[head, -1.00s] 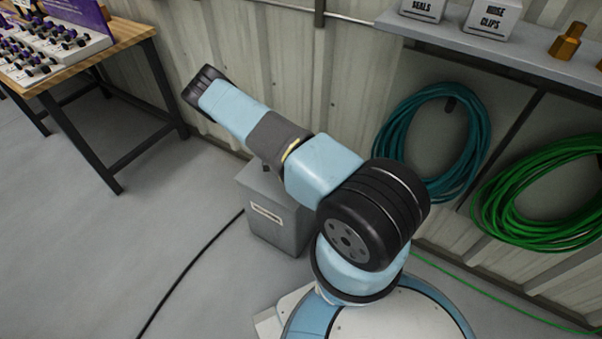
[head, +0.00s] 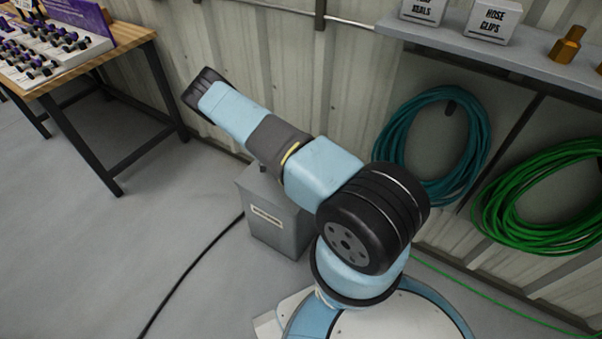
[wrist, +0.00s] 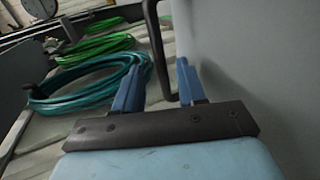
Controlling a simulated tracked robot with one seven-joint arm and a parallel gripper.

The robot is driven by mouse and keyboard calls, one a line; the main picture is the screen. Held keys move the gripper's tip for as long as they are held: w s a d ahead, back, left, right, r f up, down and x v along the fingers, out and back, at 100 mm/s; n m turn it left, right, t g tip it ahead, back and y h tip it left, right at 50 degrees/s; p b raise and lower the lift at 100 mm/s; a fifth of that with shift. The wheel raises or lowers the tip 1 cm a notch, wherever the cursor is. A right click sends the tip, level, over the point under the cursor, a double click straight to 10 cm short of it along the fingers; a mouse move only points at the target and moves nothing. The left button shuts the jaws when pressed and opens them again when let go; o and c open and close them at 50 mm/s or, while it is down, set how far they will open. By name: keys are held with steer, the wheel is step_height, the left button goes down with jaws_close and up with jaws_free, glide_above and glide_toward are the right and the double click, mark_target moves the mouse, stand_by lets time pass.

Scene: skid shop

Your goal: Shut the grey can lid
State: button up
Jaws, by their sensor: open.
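The grey can (head: 280,228) is a box with a pale label, standing on the floor by the wall in the head view. My arm covers part of its top, so I cannot tell there how its lid stands. In the wrist view a large plain grey panel (wrist: 255,60) fills the right side, with a dark bent bar handle (wrist: 157,50) beside it. I cannot tell whether this panel is the lid. My gripper (wrist: 160,80) is open, with its blue fingers on either side of the handle in the picture. I cannot tell whether they touch it. The head view hides my gripper.
A wooden-topped bench (head: 105,62) stands at the left. A shelf (head: 455,45) with boxes is on the wall at the right, above teal (head: 385,160) and green (head: 490,215) hose coils. A black cable (head: 190,272) crosses the floor. The floor at left is open.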

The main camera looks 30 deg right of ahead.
steer(key=v, duration=1.1)
steer(key=shift+w+a, duration=0.15)
steer(key=shift+w, duration=0.1)
steer(key=shift+w+a+r, duration=0.2)
steer(key=shift+w, duration=0.15)
